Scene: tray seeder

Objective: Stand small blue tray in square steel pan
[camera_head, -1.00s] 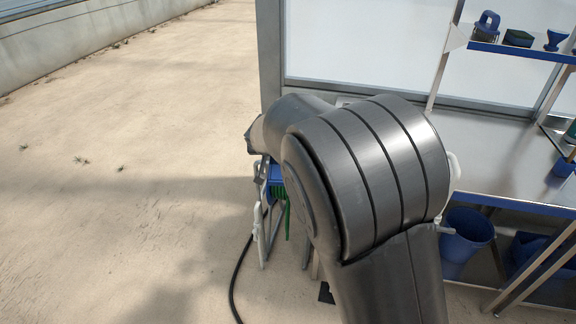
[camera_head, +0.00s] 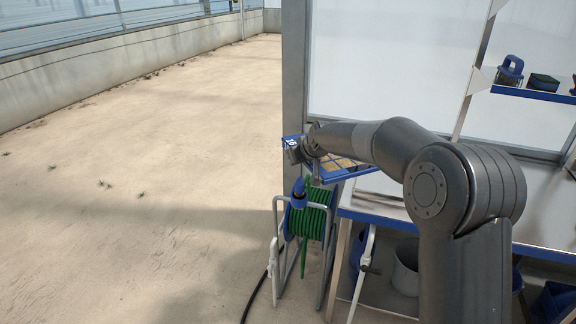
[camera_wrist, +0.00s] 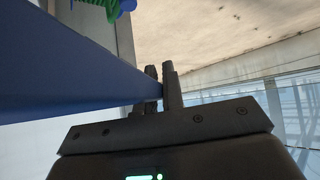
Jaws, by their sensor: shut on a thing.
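The small blue tray (camera_head: 345,172) shows beyond my arm in the head view, at the left end of the bench, partly hidden by the arm. Pale brownish contents show inside it. My gripper (camera_head: 300,150) is at its left side. In the wrist view, the tray's blue wall (camera_wrist: 70,75) runs in from the left to between the fingers of my gripper (camera_wrist: 160,78), which are shut on it. I cannot make out the square steel pan in either view.
A green hose reel (camera_head: 308,222) on a metal frame stands below the tray, left of the bench. The steel bench (camera_head: 545,205) extends right, with a shelf (camera_head: 535,97) above and buckets below. A grey post (camera_head: 293,85) rises behind. The floor on the left is open.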

